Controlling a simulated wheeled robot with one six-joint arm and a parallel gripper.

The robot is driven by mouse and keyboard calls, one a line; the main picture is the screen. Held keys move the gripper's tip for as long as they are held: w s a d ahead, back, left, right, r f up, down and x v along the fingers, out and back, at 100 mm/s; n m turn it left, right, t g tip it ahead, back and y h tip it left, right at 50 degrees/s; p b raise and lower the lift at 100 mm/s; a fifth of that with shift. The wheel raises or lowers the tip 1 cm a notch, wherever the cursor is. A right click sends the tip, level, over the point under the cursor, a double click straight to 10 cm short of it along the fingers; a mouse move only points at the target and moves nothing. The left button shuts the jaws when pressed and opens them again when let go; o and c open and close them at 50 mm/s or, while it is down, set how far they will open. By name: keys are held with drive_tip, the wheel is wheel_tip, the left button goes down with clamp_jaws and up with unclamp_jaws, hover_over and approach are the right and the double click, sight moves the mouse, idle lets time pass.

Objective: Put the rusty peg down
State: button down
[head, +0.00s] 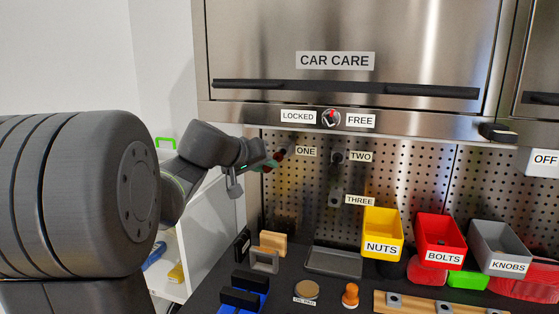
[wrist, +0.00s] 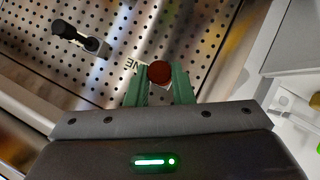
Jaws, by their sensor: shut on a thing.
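My gripper (head: 274,162) is at the pegboard's left side, close to the ONE label (head: 306,152). In the wrist view its green fingers (wrist: 159,86) are shut on the rusty peg (wrist: 159,72), seen end-on as a dark red-brown round. In the head view the peg is small and dark at the fingertips, and I cannot tell whether it touches the board. The ONE label shows partly behind the peg in the wrist view.
Dark fittings show on the pegboard (head: 400,180) by TWO (head: 338,157) and THREE (head: 336,198). Below stand a grey tray (head: 335,263), a wooden block (head: 272,239), a round disc (head: 307,289), an orange knob (head: 350,294) and yellow, red and grey bins. The CAR CARE cabinet (head: 280,60) overhangs above.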

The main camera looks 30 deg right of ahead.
drive_tip(key=shift+s+a, duration=0.2)
drive_tip(key=shift+a, duration=0.1)
drive_tip(key=shift+w+d+r+p, duration=0.2)
drive_tip(key=shift+w+d+p, duration=0.7)
drive_tip(key=shift+d, duration=0.2)
drive_tip(key=shift+w+d+f+p, duration=0.1)
drive_tip(key=shift+w+d+p, duration=0.35)
drive_tip(key=shift+d, duration=0.1)
drive_tip(key=shift+f, duration=0.15)
